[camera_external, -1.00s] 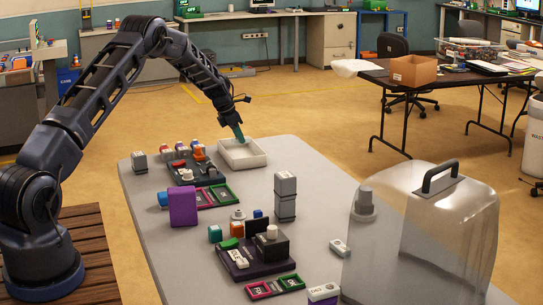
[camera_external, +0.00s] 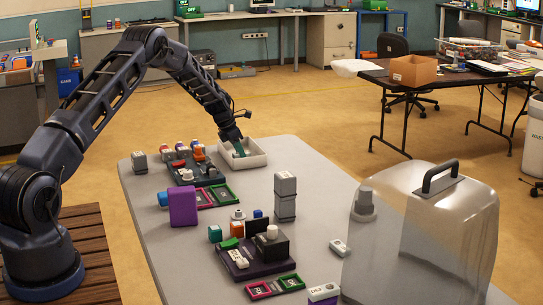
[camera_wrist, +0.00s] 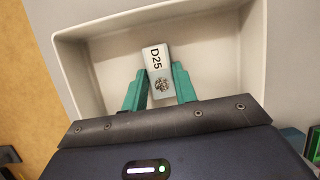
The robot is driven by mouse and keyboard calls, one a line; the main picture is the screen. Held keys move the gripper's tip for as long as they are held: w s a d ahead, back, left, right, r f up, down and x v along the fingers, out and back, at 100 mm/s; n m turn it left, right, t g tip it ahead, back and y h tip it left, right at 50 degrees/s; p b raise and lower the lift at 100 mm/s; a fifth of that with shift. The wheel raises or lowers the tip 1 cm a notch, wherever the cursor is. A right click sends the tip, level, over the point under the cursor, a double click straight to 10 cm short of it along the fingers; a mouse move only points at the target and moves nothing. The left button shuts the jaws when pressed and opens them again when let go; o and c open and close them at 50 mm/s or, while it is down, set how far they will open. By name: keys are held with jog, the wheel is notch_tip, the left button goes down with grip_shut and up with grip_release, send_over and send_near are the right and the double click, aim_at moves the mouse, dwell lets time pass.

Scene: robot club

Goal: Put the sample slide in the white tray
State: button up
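The white tray (camera_external: 257,161) stands at the far end of the grey table, and its walls surround my fingers in the wrist view (camera_wrist: 84,76). The sample slide (camera_wrist: 156,57) is a small pale block marked D25 with a dark speckled patch. It lies between the teal fingertips of my gripper (camera_wrist: 160,75), which appear to touch both its sides. In the external view my gripper (camera_external: 239,150) reaches down into the tray, and the slide cannot be made out there. Whether the slide rests on the tray floor is unclear.
Near the tray a dark rack (camera_external: 181,171) holds several coloured pieces. A purple block (camera_external: 183,206), a grey stacked block (camera_external: 285,197) and a second dark rack (camera_external: 262,268) stand closer. A clear cover (camera_external: 430,225) with a dark handle fills the table's right front.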

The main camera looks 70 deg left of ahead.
jog(key=o, duration=0.4)
jog(key=shift+c, duration=0.2)
jog(key=v, duration=1.2)
